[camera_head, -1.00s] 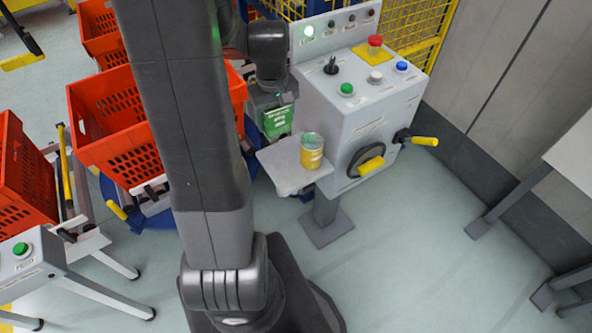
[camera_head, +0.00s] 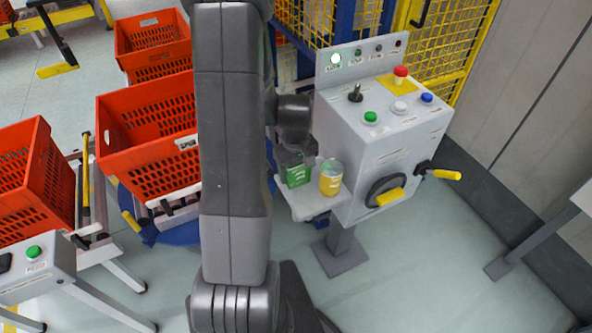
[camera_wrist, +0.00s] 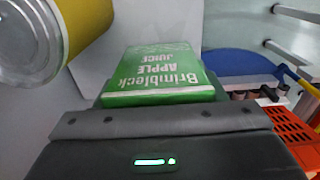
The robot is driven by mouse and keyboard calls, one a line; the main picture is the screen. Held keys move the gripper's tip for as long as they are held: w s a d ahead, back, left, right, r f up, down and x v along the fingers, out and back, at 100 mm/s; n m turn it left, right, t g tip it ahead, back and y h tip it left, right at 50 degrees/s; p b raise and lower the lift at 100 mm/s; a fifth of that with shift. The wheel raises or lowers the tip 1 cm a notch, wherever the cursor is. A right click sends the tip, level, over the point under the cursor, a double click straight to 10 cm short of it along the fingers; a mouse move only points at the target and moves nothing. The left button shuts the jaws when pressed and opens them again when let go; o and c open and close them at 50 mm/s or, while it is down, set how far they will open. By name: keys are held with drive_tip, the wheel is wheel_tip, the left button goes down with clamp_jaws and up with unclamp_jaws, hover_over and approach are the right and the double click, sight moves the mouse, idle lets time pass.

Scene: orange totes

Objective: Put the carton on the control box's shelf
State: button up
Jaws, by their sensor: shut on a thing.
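The green apple juice carton (camera_head: 298,176) is at my gripper (camera_head: 296,160), low over the left part of the control box's shelf (camera_head: 318,207). In the wrist view the carton (camera_wrist: 158,75) shows its label upside down, and my gripper (camera_wrist: 155,108) is shut on it. I cannot tell whether the carton touches the shelf. A yellow can (camera_head: 331,178) stands on the shelf just right of the carton; it also shows large in the wrist view (camera_wrist: 38,40). The grey control box (camera_head: 375,150) stands behind and right of the shelf.
A black wheel with a yellow handle (camera_head: 390,196) and a yellow-gripped lever (camera_head: 440,174) stick out of the control box. Orange totes (camera_head: 150,140) stand on the left. Yellow mesh fencing (camera_head: 465,40) is behind.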

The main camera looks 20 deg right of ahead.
drive_tip(key=shift+f, duration=0.2)
drive_tip(key=o, duration=1.2)
drive_tip(key=shift+c, duration=0.2)
wheel_tip(320, 180, up, 12)
drive_tip(key=shift+r, duration=0.15)
